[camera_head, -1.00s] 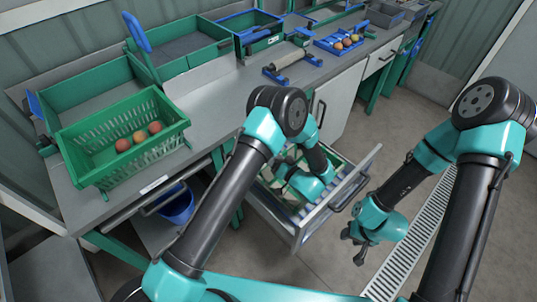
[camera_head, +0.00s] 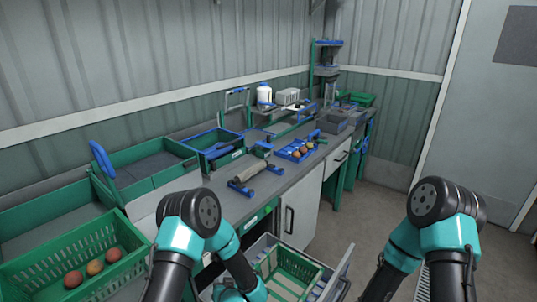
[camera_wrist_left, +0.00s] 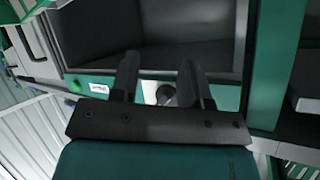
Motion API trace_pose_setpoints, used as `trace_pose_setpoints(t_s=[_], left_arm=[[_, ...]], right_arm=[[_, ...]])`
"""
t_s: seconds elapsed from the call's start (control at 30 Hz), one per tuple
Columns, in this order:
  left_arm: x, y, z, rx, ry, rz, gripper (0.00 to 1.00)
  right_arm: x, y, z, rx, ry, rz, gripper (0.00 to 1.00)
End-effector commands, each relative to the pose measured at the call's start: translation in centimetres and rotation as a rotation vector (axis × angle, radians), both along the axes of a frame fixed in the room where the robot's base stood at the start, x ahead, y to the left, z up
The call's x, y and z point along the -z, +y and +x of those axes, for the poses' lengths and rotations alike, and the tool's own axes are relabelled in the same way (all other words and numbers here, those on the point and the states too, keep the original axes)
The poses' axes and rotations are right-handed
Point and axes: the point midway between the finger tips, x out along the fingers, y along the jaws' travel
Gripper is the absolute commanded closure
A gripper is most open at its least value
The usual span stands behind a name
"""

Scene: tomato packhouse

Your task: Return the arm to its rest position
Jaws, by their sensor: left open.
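My left arm (camera_head: 188,240) comes up at the lower left of the head view and bends down over the open drawer (camera_head: 335,287). Its wrist end (camera_head: 238,285) is at the bottom edge, with the fingertips out of sight there. In the left wrist view my left gripper (camera_wrist_left: 158,75) has two dark fingers spread apart with nothing between them. They face a dark open compartment (camera_wrist_left: 150,45) with a green edge. My right arm (camera_head: 440,235) is at the right of the head view; its gripper is below the picture.
A green basket with several tomatoes (camera_head: 75,250) stands at the left bench end. Green bins (camera_head: 150,165), a roller stand (camera_head: 258,175) and a blue tray of fruit (camera_head: 298,148) line the bench. The drawer holds a green crate (camera_head: 292,265). Floor at right is clear.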

Motion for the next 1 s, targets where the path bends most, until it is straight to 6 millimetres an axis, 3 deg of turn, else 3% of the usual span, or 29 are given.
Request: trace_pose_setpoints(t_s=[0.03,0.17,0.3,0.5,0.6,0.73,1.0], left_arm=[[0.7,1.2,-1.0,0.026,0.051,-0.079,0.57],[2.5,2.7,-4.2,0.094,0.201,-0.285,0.57],[3.7,4.0,-9.5,0.134,0.4,-0.49,0.57],[3.5,5.4,-18.3,0.144,0.704,-0.713,0.57],[3.1,5.8,-21.4,0.14,0.81,-0.77,0.57],[2.8,5.9,-23.2,0.138,0.873,-0.797,0.57],[2.8,5.9,-23.2,0.138,0.876,-0.799,0.57]], right_arm=[[0.0,0.0,0.0,0.0,0.0,0.0,0.57],[0.0,0.0,0.0,0.0,0.0,0.0,0.57],[0.0,0.0,0.0,0.0,0.0,0.0,0.57],[0.0,0.0,0.0,0.0,0.0,0.0,0.57],[0.0,0.0,0.0,0.0,0.0,0.0,0.57],[0.0,0.0,0.0,0.0,0.0,0.0,0.57],[0.0,0.0,0.0,0.0,0.0,0.0,0.57]])
